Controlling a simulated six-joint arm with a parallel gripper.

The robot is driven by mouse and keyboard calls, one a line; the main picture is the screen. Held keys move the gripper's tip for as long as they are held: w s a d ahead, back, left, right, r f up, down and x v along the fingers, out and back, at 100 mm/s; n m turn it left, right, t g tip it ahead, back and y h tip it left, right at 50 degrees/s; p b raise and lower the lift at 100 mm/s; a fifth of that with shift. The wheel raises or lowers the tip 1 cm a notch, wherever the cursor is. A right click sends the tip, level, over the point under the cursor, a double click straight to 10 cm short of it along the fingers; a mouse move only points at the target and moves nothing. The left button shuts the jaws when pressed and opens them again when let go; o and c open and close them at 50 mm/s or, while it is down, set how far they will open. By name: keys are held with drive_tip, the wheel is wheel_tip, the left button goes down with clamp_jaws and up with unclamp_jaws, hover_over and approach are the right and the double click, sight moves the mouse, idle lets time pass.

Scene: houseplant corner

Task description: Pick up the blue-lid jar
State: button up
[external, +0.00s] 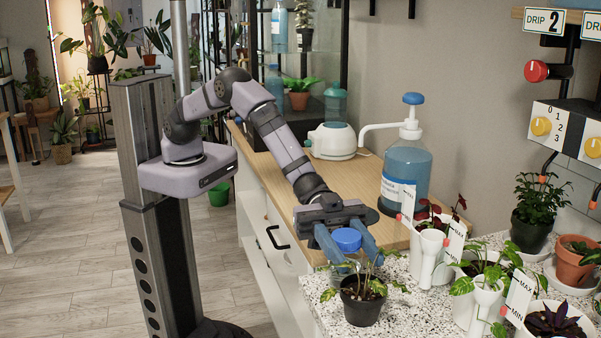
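The blue-lid jar (347,239) stands near the left end of the speckled counter, behind a small potted plant. Its round blue lid shows clearly; its clear body is mostly hidden by the plant's leaves and my fingers. My gripper (350,256) reaches down over the jar from behind, with one blue finger on each side of it. The fingers are spread about the jar's width apart. I cannot tell whether they touch the jar or have a small gap to it.
A dark pot with a leafy plant (362,300) stands close in front of the jar. White planters (432,257) are to the right. A large blue pump bottle (406,172) and a white appliance (333,142) stand on the wooden top (262,160) behind.

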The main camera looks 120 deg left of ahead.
drive_tip(key=shift+c, duration=0.5)
drive_tip(key=shift+r, duration=0.1)
drive_tip(key=shift+c, duration=0.2)
wheel_tip(320, 180, up, 10)
drive_tip(key=shift+b, duration=0.45)
